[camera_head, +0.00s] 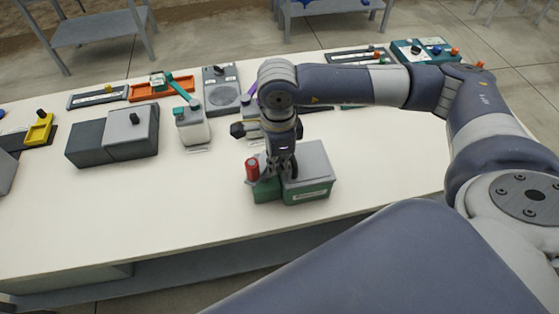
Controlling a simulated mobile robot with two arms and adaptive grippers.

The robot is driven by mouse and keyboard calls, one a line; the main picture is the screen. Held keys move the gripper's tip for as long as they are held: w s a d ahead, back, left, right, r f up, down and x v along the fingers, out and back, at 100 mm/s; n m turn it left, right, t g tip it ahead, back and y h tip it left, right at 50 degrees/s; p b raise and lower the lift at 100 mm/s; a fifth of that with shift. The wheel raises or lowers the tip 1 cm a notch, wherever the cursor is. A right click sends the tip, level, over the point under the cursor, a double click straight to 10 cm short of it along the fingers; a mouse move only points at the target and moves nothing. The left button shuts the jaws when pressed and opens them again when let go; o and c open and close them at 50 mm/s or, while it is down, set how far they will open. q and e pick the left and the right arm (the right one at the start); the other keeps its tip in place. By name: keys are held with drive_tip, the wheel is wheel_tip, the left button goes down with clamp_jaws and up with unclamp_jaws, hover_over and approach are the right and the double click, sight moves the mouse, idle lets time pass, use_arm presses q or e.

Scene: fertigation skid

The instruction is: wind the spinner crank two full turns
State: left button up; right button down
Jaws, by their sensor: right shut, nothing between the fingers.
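A green box with a grey top (312,163) stands near the front middle of the table. A red upright cylinder (252,170) sits at its left side and looks like the handle of the spinner crank. My right gripper (283,170) points down over the left part of the box, just right of the red handle. Its fingers are shut with nothing between them, and it hides part of the box and any crank arm. Whether the fingers touch the box or crank, I cannot tell. My left gripper is out of view.
A grey box with a black knob (130,130), a bottle with a teal lever (192,125) and a grey panel with a round dial (222,92) stand behind and left. An orange tray (160,90) is farther back. The white table (130,215) is clear at front left.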

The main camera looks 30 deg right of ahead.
sight(257, 173)
drive_tip(key=shift+w+a, duration=0.1)
drive_tip(key=shift+s+a+f+b, duration=0.2)
drive_tip(key=shift+s+a+b, duration=0.2)
drive_tip(key=shift+a, duration=0.1)
drive_tip(key=shift+w+a, duration=0.15)
drive_tip(key=shift+w, duration=0.1)
drive_tip(key=shift+s+a+r, duration=0.15)
drive_tip(key=shift+s+a, duration=0.05)
drive_tip(key=shift+a, duration=0.75)
drive_tip(key=shift+w+a+b, duration=0.25)
drive_tip(key=shift+a+b, duration=0.1)
drive_tip(key=shift+a, duration=0.15)
drive_tip(key=shift+w+a+b, duration=0.25)
drive_tip(key=shift+a+b, duration=0.1)
drive_tip(key=shift+a, duration=0.1)
